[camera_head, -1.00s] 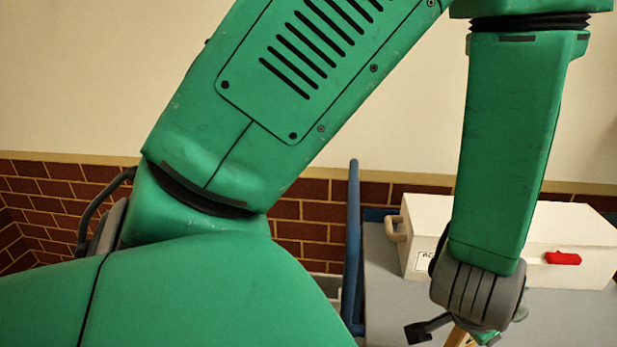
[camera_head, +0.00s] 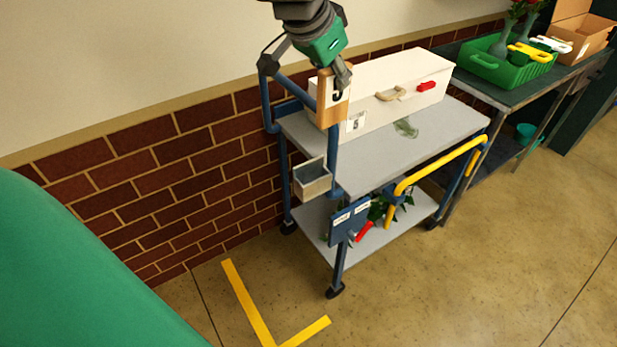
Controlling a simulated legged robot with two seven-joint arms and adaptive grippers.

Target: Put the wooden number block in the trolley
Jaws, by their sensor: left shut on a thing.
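The wooden number block (camera_head: 327,110) is light wood with a dark mark on its face. My left gripper (camera_head: 338,78) comes down from the top of the picture and is shut on it, covering part of its upper side. The trolley (camera_head: 420,158) has a grey top shelf, a lower grey shelf, blue posts and a yellow handle. The block shows upright over the trolley's left end, in front of the end of a white box. I cannot tell whether it touches the shelf. My right gripper is not in view.
The white box (camera_head: 385,100) with a tan handle and red latch fills the back of the top shelf. A small bin (camera_head: 312,180) hangs at the trolley's left end. A crumpled greenish thing (camera_head: 406,127) lies on the shelf. A green crate (camera_head: 505,70) stands on the right-hand table.

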